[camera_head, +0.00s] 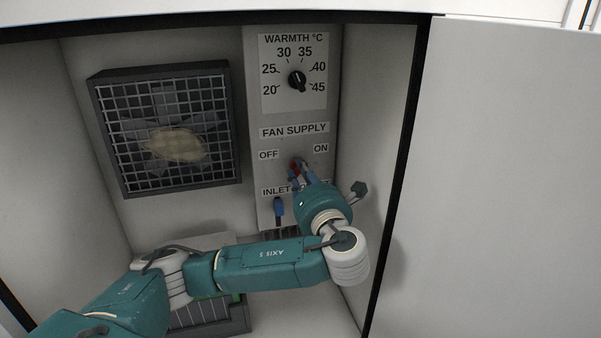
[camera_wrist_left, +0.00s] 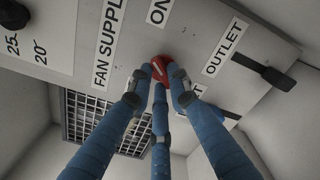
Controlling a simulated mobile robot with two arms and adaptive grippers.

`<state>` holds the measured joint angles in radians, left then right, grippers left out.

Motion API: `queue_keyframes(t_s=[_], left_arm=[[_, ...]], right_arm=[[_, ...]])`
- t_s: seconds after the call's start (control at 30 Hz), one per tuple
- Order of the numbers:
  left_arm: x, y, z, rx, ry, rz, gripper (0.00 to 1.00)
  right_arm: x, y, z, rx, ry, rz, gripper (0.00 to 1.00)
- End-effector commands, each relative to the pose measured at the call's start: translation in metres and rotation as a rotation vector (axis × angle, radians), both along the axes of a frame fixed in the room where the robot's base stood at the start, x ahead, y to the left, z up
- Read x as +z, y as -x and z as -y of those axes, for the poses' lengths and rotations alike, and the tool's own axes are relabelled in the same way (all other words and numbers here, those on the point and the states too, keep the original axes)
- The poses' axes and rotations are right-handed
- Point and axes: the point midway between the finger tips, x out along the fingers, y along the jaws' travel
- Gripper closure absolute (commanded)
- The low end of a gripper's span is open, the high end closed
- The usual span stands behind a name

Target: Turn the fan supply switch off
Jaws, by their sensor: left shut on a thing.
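The fan supply switch is a red knob (camera_head: 296,167) on the grey panel, below the OFF and ON labels. In the left wrist view the red knob (camera_wrist_left: 161,68) shows a short white mark on its face, with the ON label above it. Which label the mark points to I cannot tell. My left gripper (camera_head: 298,172) has its blue fingers closed around the knob. The left wrist view shows three fingers of the gripper (camera_wrist_left: 160,82) meeting at it. They partly hide its sides. My right gripper is in neither view.
A warmth dial (camera_head: 297,80) is above the switch. A caged fan (camera_head: 170,135) is on the back wall to the left. A blue-handled lever (camera_head: 278,208) is below the INLET label. A dark lever (camera_wrist_left: 265,70) sits by the OUTLET label. The open door (camera_head: 510,180) is at right.

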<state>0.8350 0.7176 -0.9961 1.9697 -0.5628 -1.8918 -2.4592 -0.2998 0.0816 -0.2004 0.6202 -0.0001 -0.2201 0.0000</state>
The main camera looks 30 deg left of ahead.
Motion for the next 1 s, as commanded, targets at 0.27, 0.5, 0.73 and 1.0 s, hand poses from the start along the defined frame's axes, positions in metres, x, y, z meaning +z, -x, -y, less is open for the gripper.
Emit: queue_keyframes(t_s=[0.27,0.5,0.73,1.0], left_arm=[[-0.001,0.001,0.0,0.0,0.122,0.133,1.0],[-0.002,0.001,0.001,0.0,0.27,0.306,1.0],[-0.005,0.001,0.001,0.001,0.412,0.472,1.0],[-0.007,0.001,0.001,0.002,0.579,0.668,1.0]], right_arm=[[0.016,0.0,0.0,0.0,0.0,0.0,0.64],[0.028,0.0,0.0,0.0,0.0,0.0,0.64],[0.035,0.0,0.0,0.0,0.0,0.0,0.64],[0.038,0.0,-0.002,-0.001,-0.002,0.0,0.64]])
